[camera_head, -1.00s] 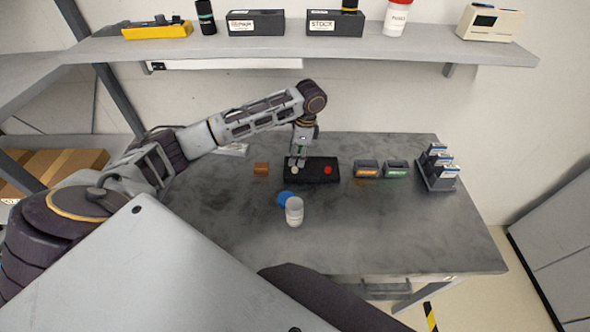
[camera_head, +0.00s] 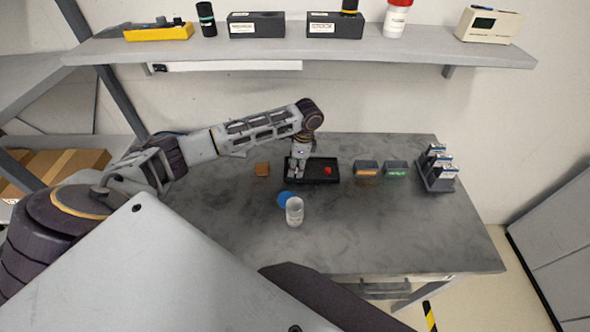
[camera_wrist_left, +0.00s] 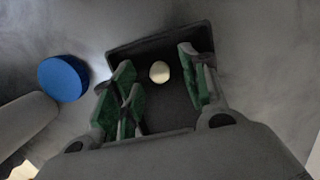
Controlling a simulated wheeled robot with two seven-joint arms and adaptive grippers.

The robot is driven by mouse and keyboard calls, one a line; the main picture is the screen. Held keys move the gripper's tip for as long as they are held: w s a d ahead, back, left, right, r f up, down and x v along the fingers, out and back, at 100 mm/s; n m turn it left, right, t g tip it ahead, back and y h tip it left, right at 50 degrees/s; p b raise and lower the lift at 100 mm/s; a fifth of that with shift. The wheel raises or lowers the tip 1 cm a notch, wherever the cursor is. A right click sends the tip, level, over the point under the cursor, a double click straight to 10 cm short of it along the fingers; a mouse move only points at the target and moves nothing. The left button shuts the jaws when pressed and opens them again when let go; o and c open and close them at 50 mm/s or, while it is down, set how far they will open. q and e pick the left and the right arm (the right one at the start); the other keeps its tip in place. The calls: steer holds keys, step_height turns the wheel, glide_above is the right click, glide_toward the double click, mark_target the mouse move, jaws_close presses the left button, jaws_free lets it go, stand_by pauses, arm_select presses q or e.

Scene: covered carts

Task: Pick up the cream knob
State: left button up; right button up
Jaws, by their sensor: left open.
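The cream knob (camera_wrist_left: 159,71) shows in the left wrist view, lying in a black tray (camera_wrist_left: 160,42) between the spread green-padded fingers of my left gripper (camera_wrist_left: 163,88). The fingers look apart from the knob. In the head view my left gripper (camera_head: 297,173) points down over the left part of the tray (camera_head: 318,182) and hides the knob. A red knob (camera_head: 328,170) lies in the tray's right part. My right gripper is not in view.
A blue disc (camera_head: 285,198) and a white cup (camera_head: 294,211) stand in front of the tray. Small labelled bins (camera_head: 367,168) and a rack (camera_head: 437,172) are to the right. The table's front is clear.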

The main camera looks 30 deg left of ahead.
arm_select(q)
steer(key=shift+f, duration=0.15)
stand_by(0.3)
steer(key=c, duration=0.8)
